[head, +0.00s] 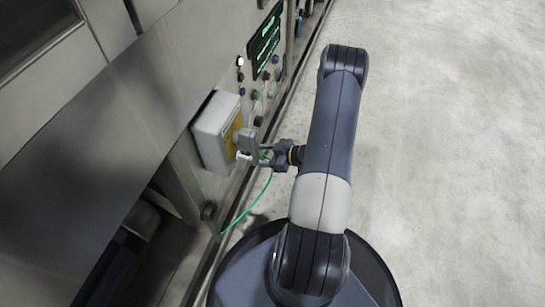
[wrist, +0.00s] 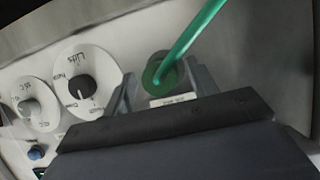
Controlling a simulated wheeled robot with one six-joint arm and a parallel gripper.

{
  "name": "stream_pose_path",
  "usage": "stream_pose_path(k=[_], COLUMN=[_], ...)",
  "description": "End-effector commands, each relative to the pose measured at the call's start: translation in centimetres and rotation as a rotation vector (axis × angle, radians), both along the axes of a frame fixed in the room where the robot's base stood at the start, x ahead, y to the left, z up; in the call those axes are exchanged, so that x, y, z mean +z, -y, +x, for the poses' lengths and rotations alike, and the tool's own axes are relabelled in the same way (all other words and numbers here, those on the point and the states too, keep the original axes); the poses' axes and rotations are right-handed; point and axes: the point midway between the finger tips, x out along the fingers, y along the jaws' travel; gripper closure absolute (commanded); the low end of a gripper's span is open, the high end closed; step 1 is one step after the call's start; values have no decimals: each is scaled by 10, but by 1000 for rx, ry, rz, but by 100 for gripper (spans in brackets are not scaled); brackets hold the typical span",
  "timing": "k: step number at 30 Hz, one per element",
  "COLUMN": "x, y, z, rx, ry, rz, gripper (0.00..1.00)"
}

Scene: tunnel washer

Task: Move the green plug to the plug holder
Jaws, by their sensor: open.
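In the wrist view, the green plug (wrist: 160,72) sits at the panel between the two fingers of my gripper (wrist: 165,88). A green cable (wrist: 196,38) runs from it to the upper right. The fingers are open, one on each side of the plug; I cannot tell whether either touches it. In the head view, my gripper (head: 262,152) is beside the light grey box on the machine's side, and the green cable (head: 258,198) hangs below it to the floor edge. The plug itself is hard to make out there. I cannot identify the plug holder.
The light grey box (head: 212,130) has a yellow label. Beyond it are a dark screen (head: 265,40) with green text and several buttons. The wrist view shows round dials (wrist: 84,84) left of the plug. The concrete floor (head: 450,150) to the right is clear.

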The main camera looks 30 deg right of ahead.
Motion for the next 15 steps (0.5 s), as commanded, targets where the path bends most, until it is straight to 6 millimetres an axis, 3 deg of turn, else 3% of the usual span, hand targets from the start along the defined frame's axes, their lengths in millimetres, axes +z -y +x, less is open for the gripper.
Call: stream_pose_path(k=[11,15], x=[-2,-2], y=[-3,-3], z=[4,4], rx=[-1,-1], ry=[0,0], rz=[0,0], gripper=[46,57])
